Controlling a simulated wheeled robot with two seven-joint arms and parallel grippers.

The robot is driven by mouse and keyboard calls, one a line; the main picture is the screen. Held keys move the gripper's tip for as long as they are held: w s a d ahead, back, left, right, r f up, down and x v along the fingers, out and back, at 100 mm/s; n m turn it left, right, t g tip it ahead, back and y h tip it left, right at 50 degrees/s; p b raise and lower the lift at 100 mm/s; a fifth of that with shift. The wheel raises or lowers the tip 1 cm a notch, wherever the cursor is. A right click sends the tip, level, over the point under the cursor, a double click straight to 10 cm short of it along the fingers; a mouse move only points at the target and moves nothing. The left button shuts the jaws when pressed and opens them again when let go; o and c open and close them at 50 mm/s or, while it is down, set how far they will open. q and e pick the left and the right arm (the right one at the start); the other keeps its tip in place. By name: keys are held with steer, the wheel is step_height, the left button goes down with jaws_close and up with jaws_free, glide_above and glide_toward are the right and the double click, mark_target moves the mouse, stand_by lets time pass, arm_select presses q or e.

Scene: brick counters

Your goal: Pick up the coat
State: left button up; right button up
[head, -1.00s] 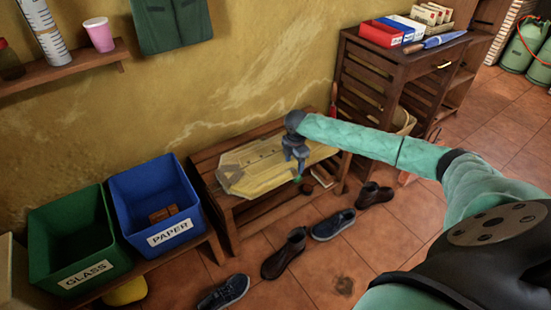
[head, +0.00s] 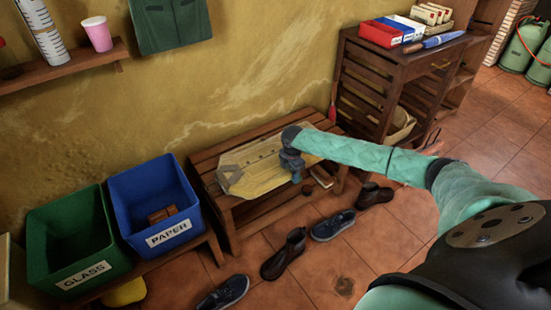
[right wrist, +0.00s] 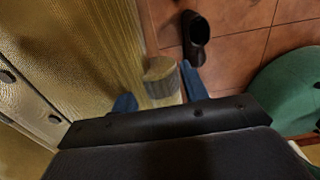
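A yellow coat (head: 255,168) with dark fastenings lies spread flat on the slatted wooden bench (head: 205,160) against the wall. In the right wrist view the coat (right wrist: 75,50) fills the left side. My right gripper (head: 296,177) points down at the coat's right front end, at the bench's front edge. In the right wrist view its two blue fingers (right wrist: 158,93) stand apart, with a greyish end piece (right wrist: 161,72), seemingly a sleeve cuff, between them. I cannot tell whether the fingers touch it. My left gripper is not in view.
Several shoes, among them a brown boot (head: 284,254), stand on the floor before the bench. A blue paper bin (head: 150,200) and a green glass bin (head: 75,240) are left of it. A wooden cabinet (head: 400,75) stands to the right.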

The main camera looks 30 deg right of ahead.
jaws_close()
steer(key=shift+r, duration=0.15)
